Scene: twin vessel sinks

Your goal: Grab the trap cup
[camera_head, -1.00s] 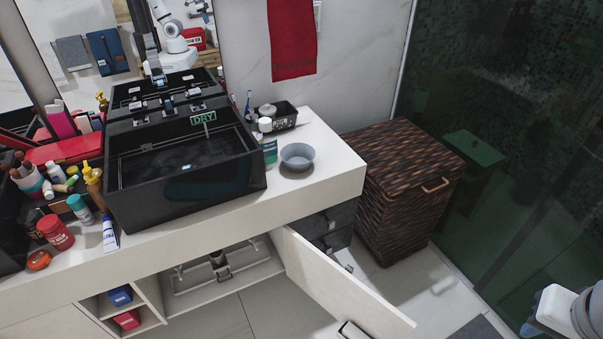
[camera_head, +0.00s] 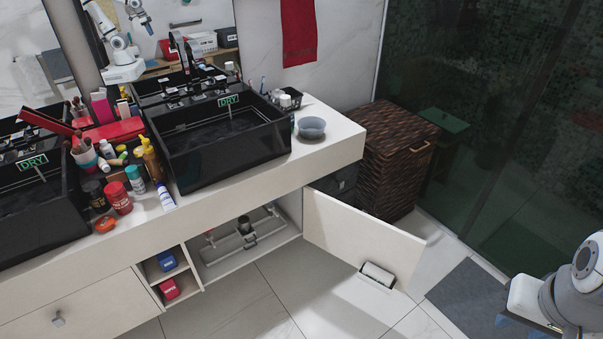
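Under the right-hand sink, the cabinet stands open. Inside it a small dark cup-shaped fitting (camera_head: 244,225), which looks like the trap cup, sits mid-cabinet with a grey piece just below it. It is small in view, and I cannot tell how it joins the pipes. Pale pipework (camera_head: 222,240) lies around it. The countertop and sink hide anything above. My gripper is not in view.
The open cabinet door (camera_head: 355,235) juts into the room between the cabinet and my arm. Toiletries crowd the counter between the black sinks (camera_head: 215,150). Tiled floor (camera_head: 290,300) before the cabinet is clear.

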